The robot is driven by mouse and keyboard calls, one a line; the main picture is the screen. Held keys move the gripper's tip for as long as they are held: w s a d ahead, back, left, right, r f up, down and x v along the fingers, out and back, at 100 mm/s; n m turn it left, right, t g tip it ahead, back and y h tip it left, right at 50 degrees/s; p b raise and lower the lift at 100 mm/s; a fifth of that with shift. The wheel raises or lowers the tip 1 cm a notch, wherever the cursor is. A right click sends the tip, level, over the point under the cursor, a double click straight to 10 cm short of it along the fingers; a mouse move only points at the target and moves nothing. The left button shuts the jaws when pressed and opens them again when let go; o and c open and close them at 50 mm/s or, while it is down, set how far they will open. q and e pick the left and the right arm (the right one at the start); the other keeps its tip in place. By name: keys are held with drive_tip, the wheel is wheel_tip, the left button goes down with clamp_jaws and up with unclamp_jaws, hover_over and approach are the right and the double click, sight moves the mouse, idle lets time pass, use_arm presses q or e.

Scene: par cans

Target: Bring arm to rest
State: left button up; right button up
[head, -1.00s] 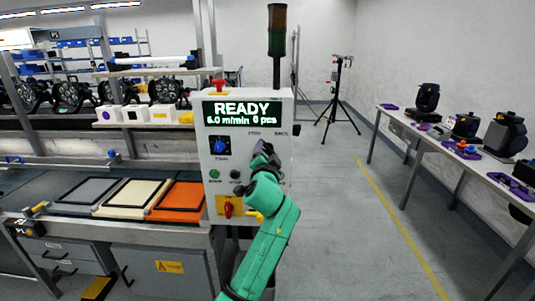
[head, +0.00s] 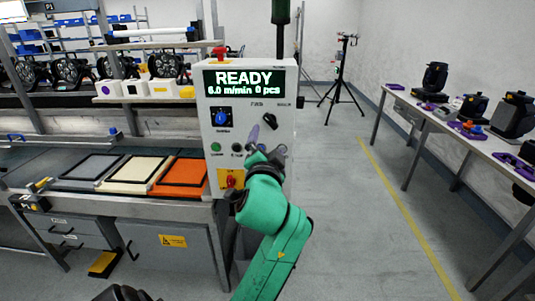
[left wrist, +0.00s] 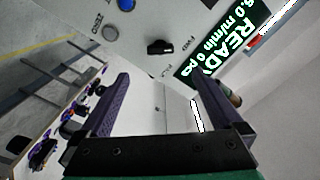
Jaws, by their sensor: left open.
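My left gripper (head: 266,145) is in front of the lower right part of the control box (head: 230,135) in the head view. Its green arm rises from the bottom of the picture. In the left wrist view, the two purple fingers of the left gripper (left wrist: 160,78) are spread wide with nothing between them. Beyond them are the box's black knob (left wrist: 160,47) and its lit READY display (left wrist: 225,45). The knob also shows in the head view (head: 269,122), just above the gripper and apart from it. My right gripper is not in view.
The conveyor bench with grey, cream and orange framed panels (head: 180,178) is at left. A side table (head: 420,120) with black lamp heads and purple pieces is at right. A tripod (head: 343,85) stands at the back. Open floor (head: 350,220) lies between box and table.

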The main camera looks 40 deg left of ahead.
use_arm(q)
drive_tip(key=shift+v, duration=0.8)
